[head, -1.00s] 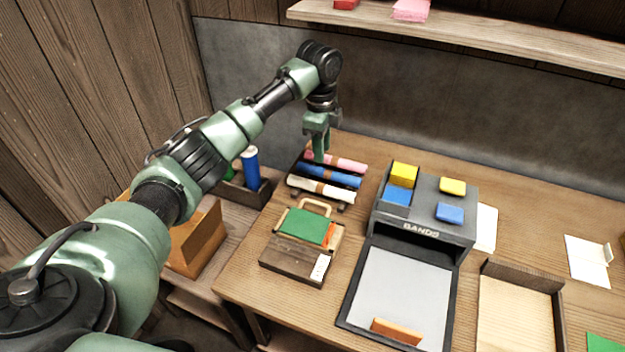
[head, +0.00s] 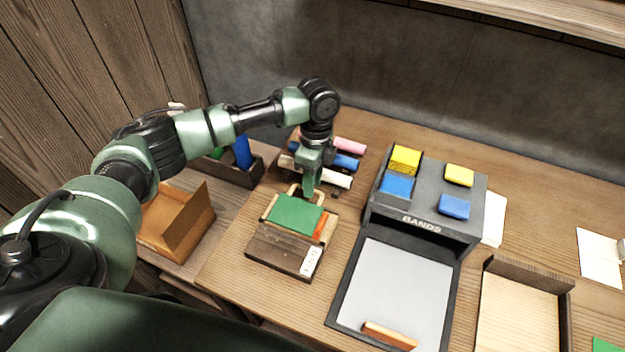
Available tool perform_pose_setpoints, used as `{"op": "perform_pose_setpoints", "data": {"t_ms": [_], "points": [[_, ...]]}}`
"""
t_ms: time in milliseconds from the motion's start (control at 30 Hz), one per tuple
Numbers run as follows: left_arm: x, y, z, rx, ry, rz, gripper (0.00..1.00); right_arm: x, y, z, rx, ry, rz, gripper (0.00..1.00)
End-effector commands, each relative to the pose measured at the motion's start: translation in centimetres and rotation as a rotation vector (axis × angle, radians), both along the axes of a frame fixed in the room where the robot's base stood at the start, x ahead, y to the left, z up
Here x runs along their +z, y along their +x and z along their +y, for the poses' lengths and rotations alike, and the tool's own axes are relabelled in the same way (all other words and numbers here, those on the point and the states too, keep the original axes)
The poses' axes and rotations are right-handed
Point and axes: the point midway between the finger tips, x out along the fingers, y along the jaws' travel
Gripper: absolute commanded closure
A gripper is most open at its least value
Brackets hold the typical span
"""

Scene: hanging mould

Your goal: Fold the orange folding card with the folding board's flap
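The folding board (head: 277,251) lies on the table left of the middle, with a dark wooden near half and a white label at its right corner. A green panel (head: 295,214) lies on its far half, with a pale loop handle (head: 297,192) at the far edge. An orange strip (head: 320,227), which looks like the folding card, shows at the panel's right edge; the rest is hidden. My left gripper (head: 309,190) points down at the handle's right side. I cannot tell whether it touches the handle or how far its fingers are apart. My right gripper is out of view.
Pink, blue and white rolls (head: 335,178) lie just behind the board. The grey BANDS stand (head: 471,211) with yellow and blue blocks is to the right. An open wooden tray (head: 565,320) stands farther right. An open brown box (head: 184,226) is at the left.

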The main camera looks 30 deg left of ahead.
Motion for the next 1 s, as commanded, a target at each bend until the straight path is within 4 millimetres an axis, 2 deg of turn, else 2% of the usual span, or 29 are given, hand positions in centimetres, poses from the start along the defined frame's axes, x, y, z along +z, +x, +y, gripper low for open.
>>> {"op": "perform_pose_setpoints", "data": {"t_ms": [133,300,333,433,1000], "points": [[-0.5,-0.1,0.0,-0.001,0.001,0.0,0.68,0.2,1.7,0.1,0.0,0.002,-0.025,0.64],[-0.5,-0.1,0.0,-0.001,0.001,0.0,0.68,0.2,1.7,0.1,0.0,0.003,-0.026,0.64],[-0.5,-0.1,0.0,-0.001,0.001,0.0,0.71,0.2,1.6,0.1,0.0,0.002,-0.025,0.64],[-0.5,-0.1,0.0,-0.001,0.001,0.0,0.99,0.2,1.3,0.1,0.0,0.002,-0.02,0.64],[-0.5,0.0,0.0,-0.001,0.0,0.0,1.0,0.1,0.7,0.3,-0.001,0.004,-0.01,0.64]]}}
